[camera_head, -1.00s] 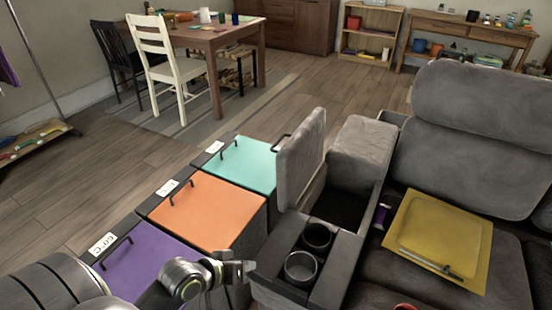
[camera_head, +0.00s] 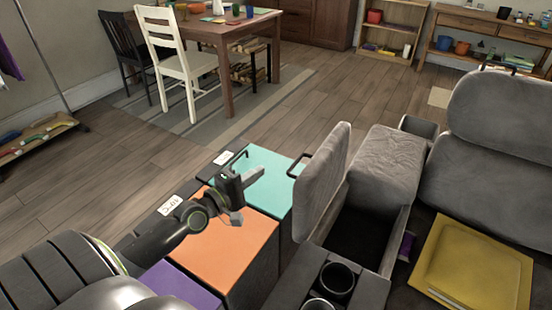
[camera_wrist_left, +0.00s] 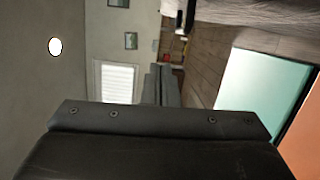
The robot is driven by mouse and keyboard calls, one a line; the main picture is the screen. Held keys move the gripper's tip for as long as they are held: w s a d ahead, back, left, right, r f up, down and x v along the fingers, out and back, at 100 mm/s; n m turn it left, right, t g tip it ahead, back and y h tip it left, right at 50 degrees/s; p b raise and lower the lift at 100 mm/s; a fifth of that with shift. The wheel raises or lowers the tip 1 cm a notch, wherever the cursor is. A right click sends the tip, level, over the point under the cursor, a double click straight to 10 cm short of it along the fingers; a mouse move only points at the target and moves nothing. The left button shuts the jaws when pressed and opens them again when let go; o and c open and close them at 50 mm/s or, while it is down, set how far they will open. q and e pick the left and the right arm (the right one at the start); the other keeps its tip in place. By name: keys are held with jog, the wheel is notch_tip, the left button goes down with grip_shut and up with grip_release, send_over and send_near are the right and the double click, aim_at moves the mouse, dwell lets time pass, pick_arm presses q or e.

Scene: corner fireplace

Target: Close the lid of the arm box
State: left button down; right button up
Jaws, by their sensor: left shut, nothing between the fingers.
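The arm box (camera_head: 297,280) is the grey sofa armrest with a dark open compartment (camera_head: 352,240) and round cup holders at its front. Its grey padded lid (camera_head: 322,178) stands raised, nearly upright, on the left side of the opening. My left gripper (camera_head: 258,175) is shut and empty. It appears over the orange and turquoise box tops, left of the lid and apart from it. My right gripper is not in view. The left wrist view shows neither the lid nor clear fingertips.
Boxes with turquoise (camera_head: 270,170), orange (camera_head: 235,250) and purple (camera_head: 172,285) tops stand left of the armrest; the turquoise one also shows in the left wrist view (camera_wrist_left: 262,92). A yellow folder (camera_head: 470,265) lies on the sofa seat. Open floor lies behind.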

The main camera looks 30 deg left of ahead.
aim_at(290, 170)
pick_arm(q)
jog(key=w+d, duration=0.1)
jog(key=w, duration=0.2)
jog(key=w+d+p, duration=0.1)
jog(key=w+d, duration=0.1)
jog(key=w, duration=0.1)
jog(key=w+d, duration=0.2)
jog(key=w, duration=0.1)
jog(key=shift+r, duration=0.3)
jog(key=shift+w+d+p, duration=0.1)
jog(key=shift+d+p, duration=0.25)
jog(key=shift+d, duration=0.25)
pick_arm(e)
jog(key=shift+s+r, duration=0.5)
